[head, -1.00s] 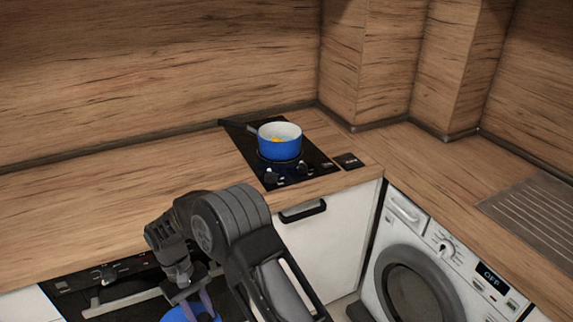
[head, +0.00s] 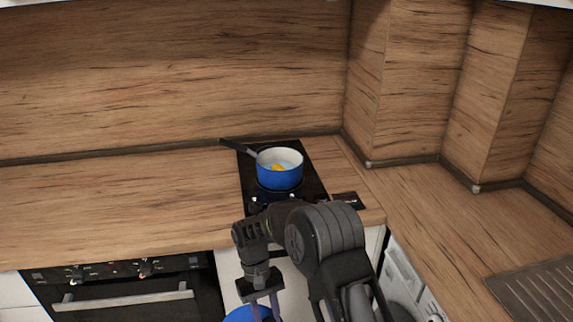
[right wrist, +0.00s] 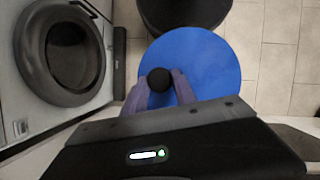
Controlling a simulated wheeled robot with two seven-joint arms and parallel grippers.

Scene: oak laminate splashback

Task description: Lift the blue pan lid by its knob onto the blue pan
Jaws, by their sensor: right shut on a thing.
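The blue pan (head: 279,178) stands on the black hob, with its dark handle pointing to the back left and something yellow inside. My right gripper (head: 262,298) is in front of the counter, below its top. It is shut on the black knob (right wrist: 159,79) of the blue pan lid (right wrist: 205,62), as the right wrist view shows. The lid (head: 240,314) shows only partly at the bottom edge of the head view. The pan is uncovered, up and behind the gripper. My left gripper is not in view.
The hob (head: 311,161) is set in the wooden counter (head: 130,195), which is clear to the left. An oven (head: 130,292) is below at the left. A washing machine (right wrist: 66,50) is beside the lid. A ribbed drainer (head: 540,295) lies at the right.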

